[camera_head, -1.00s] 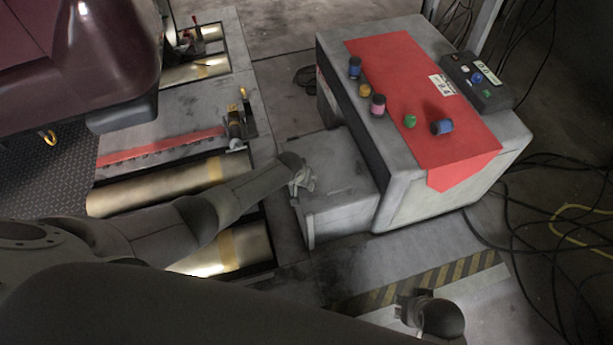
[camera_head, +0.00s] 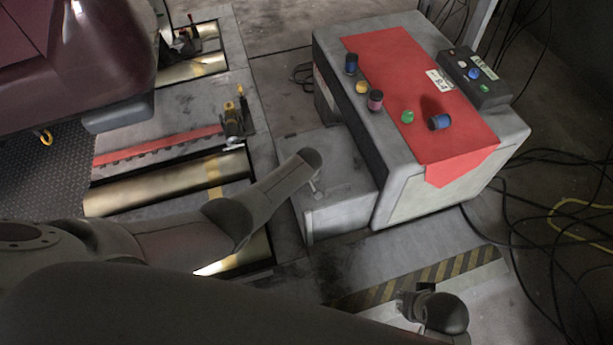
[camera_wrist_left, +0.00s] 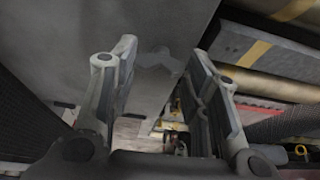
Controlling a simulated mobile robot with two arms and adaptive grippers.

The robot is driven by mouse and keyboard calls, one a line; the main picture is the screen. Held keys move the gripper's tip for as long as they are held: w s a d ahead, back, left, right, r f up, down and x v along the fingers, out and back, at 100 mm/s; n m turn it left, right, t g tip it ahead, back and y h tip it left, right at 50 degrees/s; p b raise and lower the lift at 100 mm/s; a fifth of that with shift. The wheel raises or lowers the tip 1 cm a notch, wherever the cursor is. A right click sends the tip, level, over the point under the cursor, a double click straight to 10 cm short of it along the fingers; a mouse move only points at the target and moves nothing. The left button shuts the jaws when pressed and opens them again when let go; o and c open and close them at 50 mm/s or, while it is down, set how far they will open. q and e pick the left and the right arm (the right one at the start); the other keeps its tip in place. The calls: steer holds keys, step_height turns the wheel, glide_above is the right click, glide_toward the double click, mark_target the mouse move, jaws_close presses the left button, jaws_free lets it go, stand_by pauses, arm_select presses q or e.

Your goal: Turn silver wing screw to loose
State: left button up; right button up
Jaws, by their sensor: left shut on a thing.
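The silver wing screw (camera_wrist_left: 160,62) shows in the left wrist view as a pale grey shape against a flat grey face, between the fingertips. My left gripper (camera_wrist_left: 162,52) is shut on it, with one finger on each side. In the head view my left arm reaches to the low grey box (camera_head: 340,205) beside the console. Its wrist hides most of the left gripper (camera_head: 315,184) and the screw there. My right gripper (camera_head: 408,303) is at the bottom right above the floor, far from the screw; its fingers are too dark and small to read.
The grey console (camera_head: 415,205) with a red panel (camera_head: 400,75), several coloured knobs and a black control box (camera_head: 478,80) stands right of the low box. Metal rollers (camera_head: 165,180) and a dark red vehicle (camera_head: 70,50) are at left. Black cables (camera_head: 545,240) lie at right.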

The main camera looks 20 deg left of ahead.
stand_by(0.3)
arm_select(q)
steer(key=o, duration=1)
steer(key=shift+r, duration=0.15)
steer(key=shift+v, duration=6.05)
